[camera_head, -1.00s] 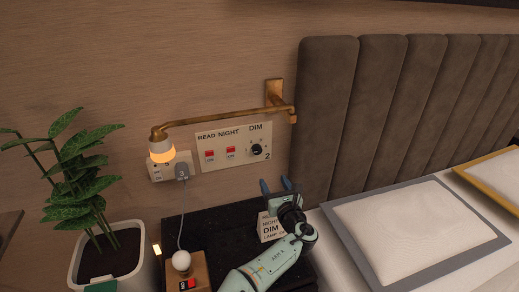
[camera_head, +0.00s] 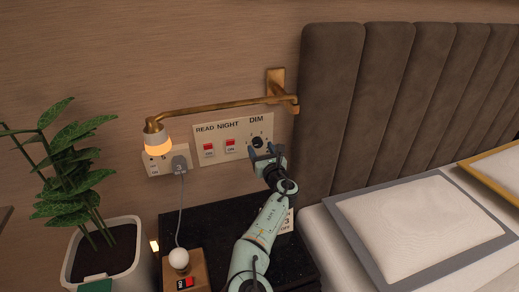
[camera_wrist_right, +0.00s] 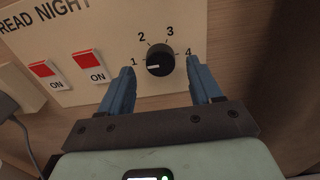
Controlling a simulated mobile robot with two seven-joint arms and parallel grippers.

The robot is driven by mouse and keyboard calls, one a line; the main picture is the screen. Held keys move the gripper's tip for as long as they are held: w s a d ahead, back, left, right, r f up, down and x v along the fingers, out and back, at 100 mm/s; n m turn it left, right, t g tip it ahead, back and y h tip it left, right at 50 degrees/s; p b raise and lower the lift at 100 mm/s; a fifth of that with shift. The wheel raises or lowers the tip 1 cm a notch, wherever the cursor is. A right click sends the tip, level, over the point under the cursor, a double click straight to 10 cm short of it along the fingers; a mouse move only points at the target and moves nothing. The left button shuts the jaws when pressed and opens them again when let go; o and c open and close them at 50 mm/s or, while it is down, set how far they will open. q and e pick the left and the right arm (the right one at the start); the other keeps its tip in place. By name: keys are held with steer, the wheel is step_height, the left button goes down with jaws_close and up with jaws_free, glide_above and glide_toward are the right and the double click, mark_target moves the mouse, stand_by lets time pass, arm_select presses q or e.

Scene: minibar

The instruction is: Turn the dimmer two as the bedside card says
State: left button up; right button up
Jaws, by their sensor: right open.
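The dimmer knob (camera_head: 257,142) is black and round, under the word DIM on the wall panel (camera_head: 207,160). In the right wrist view the knob (camera_wrist_right: 161,58) has numbers 1 to 4 around it, and its white mark points left, near 1. My right gripper (camera_head: 266,150) is open at the panel, its blue fingers on either side of the knob and apart from it in the wrist view. The bedside card (camera_head: 288,222) is mostly hidden behind my right arm; a 3 shows on its visible strip. My left gripper is not in view.
Two red switches (camera_wrist_right: 87,65) marked ON sit left of the knob. A brass lamp arm (camera_head: 220,106) with a lit lamp (camera_head: 157,140) runs above. A plugged socket (camera_head: 165,160), a small bulb box (camera_head: 186,272) and a potted plant (camera_head: 108,255) are left. The padded headboard (camera_head: 330,120) is right.

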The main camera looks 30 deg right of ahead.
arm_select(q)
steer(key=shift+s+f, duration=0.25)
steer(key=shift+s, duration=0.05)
arm_select(e)
steer(key=shift+x, duration=1.1)
steer(key=c, duration=1)
steer(key=shift+c, duration=0.2)
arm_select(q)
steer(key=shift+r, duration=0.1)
